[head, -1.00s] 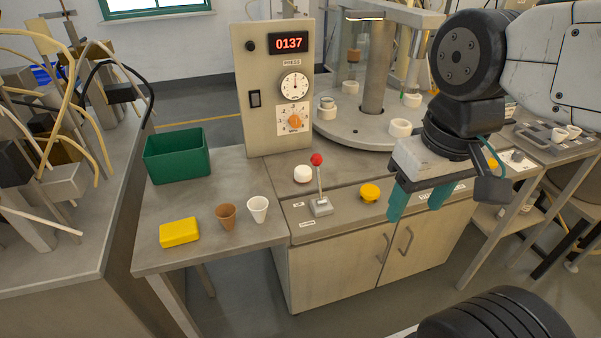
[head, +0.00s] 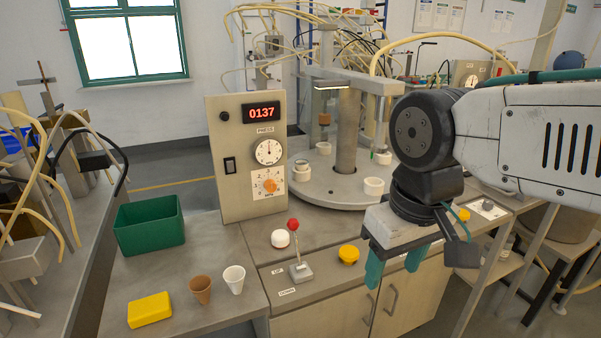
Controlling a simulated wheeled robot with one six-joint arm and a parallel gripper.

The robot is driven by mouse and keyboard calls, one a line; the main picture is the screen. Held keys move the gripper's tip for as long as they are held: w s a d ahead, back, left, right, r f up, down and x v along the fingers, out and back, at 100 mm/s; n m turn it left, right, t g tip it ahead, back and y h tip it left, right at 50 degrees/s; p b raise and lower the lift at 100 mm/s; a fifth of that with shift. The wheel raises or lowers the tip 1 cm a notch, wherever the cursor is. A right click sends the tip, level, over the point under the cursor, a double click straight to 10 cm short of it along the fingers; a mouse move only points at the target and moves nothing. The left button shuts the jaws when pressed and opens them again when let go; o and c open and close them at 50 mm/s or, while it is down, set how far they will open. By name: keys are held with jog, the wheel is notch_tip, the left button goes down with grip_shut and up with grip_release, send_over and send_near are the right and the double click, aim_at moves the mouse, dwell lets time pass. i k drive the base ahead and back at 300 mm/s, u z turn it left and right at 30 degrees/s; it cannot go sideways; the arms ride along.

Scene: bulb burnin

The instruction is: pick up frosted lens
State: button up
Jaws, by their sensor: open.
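A white, cup-shaped piece (head: 234,279), which looks like the frosted lens, stands upright on the grey bench to the left of the lever panel. A similar brown cup-shaped piece (head: 201,289) stands just to its left. My gripper (head: 393,270) is open and empty, with its teal fingers pointing down. It is well to the right of the white piece, in front of the panel's right part. Nothing hides the white piece.
A yellow block (head: 150,310) and a green bin (head: 149,225) are on the bench's left part. A red-knobbed lever (head: 300,262), white dome (head: 280,238) and yellow button (head: 348,254) stand right of the cups. Behind are the press box (head: 245,190) and a round turntable (head: 325,200).

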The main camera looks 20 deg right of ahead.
aim_at(280, 239)
jog(key=z, duration=0.15)
jog(key=k, duration=0.4)
jog(key=u, duration=1.25)
jog(key=i, duration=1.25)
jog(key=z, duration=0.65)
